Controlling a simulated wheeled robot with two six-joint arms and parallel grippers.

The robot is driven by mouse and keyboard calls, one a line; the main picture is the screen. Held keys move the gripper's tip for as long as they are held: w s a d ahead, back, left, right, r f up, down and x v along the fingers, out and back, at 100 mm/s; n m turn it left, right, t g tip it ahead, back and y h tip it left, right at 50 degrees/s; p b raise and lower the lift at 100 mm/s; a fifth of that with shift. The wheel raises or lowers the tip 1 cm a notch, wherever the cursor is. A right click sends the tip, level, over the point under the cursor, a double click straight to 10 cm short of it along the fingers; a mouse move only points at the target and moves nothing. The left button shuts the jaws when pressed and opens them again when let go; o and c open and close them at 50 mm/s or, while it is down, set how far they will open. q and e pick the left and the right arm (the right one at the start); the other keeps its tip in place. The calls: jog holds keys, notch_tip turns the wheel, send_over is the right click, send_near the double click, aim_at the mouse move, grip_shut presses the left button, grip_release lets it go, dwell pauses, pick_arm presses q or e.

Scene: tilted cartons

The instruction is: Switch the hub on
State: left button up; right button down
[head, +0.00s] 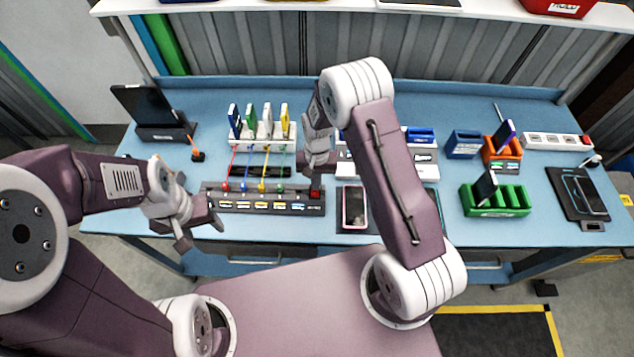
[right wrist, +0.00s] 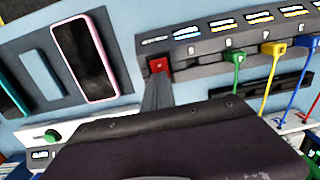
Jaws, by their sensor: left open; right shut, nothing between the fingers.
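The hub (head: 265,207) is a dark grey strip with a row of labels, lying near the front edge of the table. Coloured plugs stand in its ports, and a red switch (head: 315,195) sits at its right end. In the right wrist view the red switch (right wrist: 160,65) is at the end of the hub (right wrist: 196,50). My right gripper (head: 316,184) is shut and empty, pointing down with its tips (right wrist: 157,82) right at the switch; I cannot tell whether they touch it. My left gripper (head: 202,230) is open and empty, in front of the hub's left end.
A pink-rimmed phone (head: 354,207) lies on a dark mat right of the hub. Cables run back to a white rack (head: 262,140) of upright devices. A green tray (head: 515,200), an orange holder (head: 502,155) and a white power strip (head: 552,142) stand at the right.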

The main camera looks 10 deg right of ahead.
jog(key=shift+s+f+g, duration=0.3)
jog(key=shift+s+f, duration=0.35)
jog(key=shift+s, duration=0.3)
jog(key=shift+r, duration=0.1)
jog(key=r+p, duration=0.1)
jog(key=w+r+p, duration=0.1)
jog(key=r, duration=0.1)
jog(key=w+r+p, duration=0.1)
jog(key=p, duration=0.1)
jog(key=shift+r, duration=0.3)
notch_tip(320, 180, up, 11)
jog(key=b, duration=0.2)
jog(key=shift+w+f+b, duration=0.2)
jog(key=shift+w+b, duration=0.1)
jog(key=shift+b, duration=0.1)
jog(key=shift+d+t, duration=0.15)
jog(key=shift+t, duration=0.25)
